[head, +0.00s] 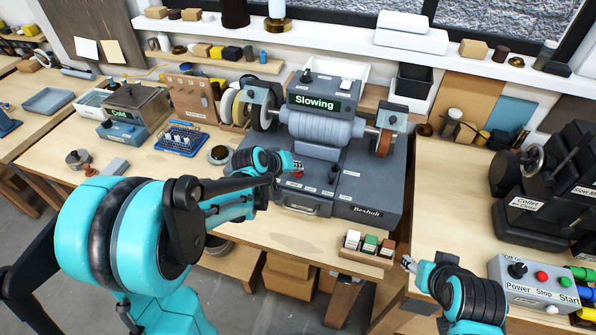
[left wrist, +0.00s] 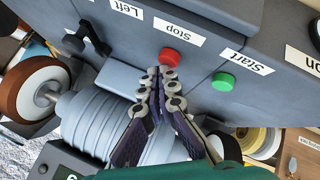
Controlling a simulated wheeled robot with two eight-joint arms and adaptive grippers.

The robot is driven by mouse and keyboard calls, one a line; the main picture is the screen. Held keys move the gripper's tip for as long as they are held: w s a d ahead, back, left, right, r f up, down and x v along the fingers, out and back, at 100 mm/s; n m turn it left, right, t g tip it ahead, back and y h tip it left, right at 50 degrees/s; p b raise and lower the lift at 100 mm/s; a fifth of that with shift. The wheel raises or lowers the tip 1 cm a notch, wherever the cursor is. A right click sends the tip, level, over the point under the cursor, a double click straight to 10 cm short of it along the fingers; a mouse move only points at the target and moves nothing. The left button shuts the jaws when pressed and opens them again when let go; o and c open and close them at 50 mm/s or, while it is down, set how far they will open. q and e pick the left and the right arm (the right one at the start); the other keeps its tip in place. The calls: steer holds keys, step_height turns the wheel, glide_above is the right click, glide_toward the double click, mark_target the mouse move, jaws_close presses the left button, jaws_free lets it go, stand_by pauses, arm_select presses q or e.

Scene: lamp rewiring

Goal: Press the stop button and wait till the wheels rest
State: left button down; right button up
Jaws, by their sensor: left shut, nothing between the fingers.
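The grey Bexholt machine (head: 372,190) stands on the middle bench, and its display (head: 315,103) reads "Slowing". A brown wheel (head: 384,142) is at its right end and a pale wheel (head: 262,110) at its left end. My left gripper (head: 297,166) is shut and empty in front of the machine's panel. In the left wrist view its fingertips (left wrist: 161,72) are at the near edge of the red stop button (left wrist: 176,57); I cannot tell if they touch. The green start button (left wrist: 223,81) is beside it. My right gripper (head: 408,263) is low at the right, its fingers too small to read.
A small tray (head: 366,256) with coloured blocks sits at the bench's front edge. A power box (head: 535,290) with its own stop and start buttons and a dark collet machine (head: 545,205) are at the right. A blue rack (head: 181,138) stands left of the machine.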

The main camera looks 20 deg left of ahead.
arm_select(q)
steer(key=shift+r, duration=0.55)
step_height(320, 180, up, 5)
steer(key=p, duration=0.4)
steer(key=shift+r, duration=0.1)
stand_by(0.6)
steer(key=m+g+y+b, duration=0.1)
steer(key=m+y+b, duration=0.15)
steer(key=b, duration=0.25)
glide_toward(296, 178)
steer(key=s+d+r, duration=0.2)
steer(key=s, duration=0.6)
steer(key=s+a+f+m+b, duration=0.1)
steer(key=s+f+m+b, duration=0.1)
steer(key=s, duration=0.8)
step_height(296, 178, down, 2)
steer(key=shift+s+a+f+g+y+b, duration=0.15)
steer(key=shift+f+g+y+b, duration=0.15)
steer(key=shift+b, duration=0.4)
